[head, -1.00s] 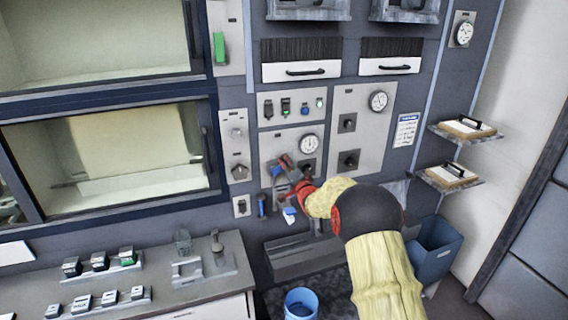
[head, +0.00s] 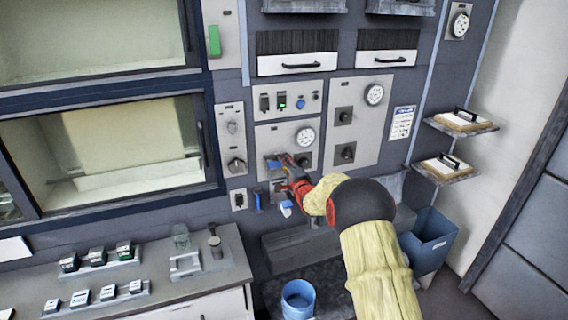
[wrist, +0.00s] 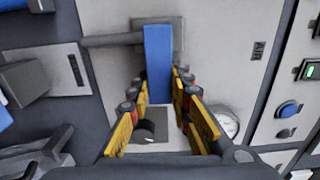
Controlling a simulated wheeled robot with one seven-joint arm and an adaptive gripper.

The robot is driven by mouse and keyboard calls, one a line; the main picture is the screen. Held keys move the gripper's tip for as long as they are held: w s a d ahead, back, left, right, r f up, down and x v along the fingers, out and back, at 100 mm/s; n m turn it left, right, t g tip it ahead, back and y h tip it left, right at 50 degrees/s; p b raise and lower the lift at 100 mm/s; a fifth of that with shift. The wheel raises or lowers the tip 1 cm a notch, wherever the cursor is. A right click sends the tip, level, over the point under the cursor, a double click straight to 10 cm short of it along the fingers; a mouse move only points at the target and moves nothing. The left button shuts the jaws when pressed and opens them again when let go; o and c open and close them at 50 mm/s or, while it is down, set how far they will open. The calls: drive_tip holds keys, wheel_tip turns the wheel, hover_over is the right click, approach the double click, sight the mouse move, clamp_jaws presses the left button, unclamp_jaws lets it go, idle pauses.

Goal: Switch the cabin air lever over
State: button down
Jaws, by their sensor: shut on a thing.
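The lever has a blue flat handle (wrist: 158,62) on a grey pivot arm against a pale panel in the wrist view. Its blue also shows at the left of the gauge panel in the head view (head: 273,163). My gripper (wrist: 160,88) has its yellow-and-black fingers on both sides of the handle's lower part, shut on it. In the head view my gripper (head: 283,172) is at the panel's left part, below and left of a round white gauge (head: 305,137). My red wrist and fingers hide part of the lever mount.
Another blue handle (head: 258,202) hangs just below left. A switch panel (head: 236,150) is to the left, and a knob panel (head: 345,125) to the right. A counter (head: 120,285) with small blocks and a blue bucket (head: 298,297) are below.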

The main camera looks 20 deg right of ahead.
drive_tip(key=shift+f, duration=0.1)
drive_tip(key=c, duration=1.6)
unclamp_jaws()
drive_tip(key=shift+s, duration=0.1)
drive_tip(key=s, duration=1.1)
drive_tip(key=shift+s, duration=0.4)
